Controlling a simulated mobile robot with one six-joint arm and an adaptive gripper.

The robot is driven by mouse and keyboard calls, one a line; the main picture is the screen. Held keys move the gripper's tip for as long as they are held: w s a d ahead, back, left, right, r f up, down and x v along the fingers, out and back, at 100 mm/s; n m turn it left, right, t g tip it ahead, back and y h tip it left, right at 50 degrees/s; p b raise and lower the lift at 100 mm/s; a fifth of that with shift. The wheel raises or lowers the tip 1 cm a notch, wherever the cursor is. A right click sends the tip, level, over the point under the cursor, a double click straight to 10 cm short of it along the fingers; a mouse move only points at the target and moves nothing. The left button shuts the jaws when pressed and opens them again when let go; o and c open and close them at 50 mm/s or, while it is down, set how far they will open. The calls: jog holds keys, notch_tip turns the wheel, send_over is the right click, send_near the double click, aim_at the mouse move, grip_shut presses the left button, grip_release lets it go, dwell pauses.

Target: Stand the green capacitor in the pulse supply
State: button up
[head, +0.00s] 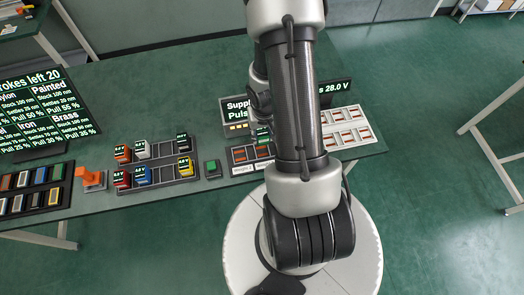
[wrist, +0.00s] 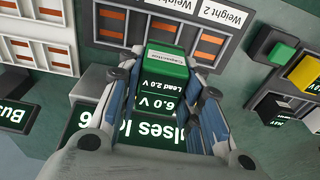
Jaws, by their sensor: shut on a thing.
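The green capacitor (wrist: 165,68) shows in the wrist view with its label and a "6.0 V, Lead 2.0 V" display. My gripper (wrist: 166,78) is shut on it, one finger on each side. In the head view a small part of the capacitor (head: 263,134) shows beside my arm, which hides the gripper. The pulse supply (head: 237,110) has a dark screen with green and white text and stands just left of my arm. In the wrist view its "Pulses left" screen lies behind my gripper. I cannot tell whether the capacitor touches the supply.
The weight panel (head: 240,155) with orange slots lies in front of the supply. Racks of capacitors (head: 155,165) and a green button (head: 212,167) are to its left. A white slotted tray (head: 345,128) and a 28.0 V screen (head: 335,92) are right of my arm.

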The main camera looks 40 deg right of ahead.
jog(key=shift+f+b, duration=3.75)
jog(key=shift+f, duration=0.65)
jog(key=shift+f, duration=0.2)
jog(key=o, duration=1.2)
jog(key=shift+c, duration=0.2)
jog(key=shift+r, duration=0.1)
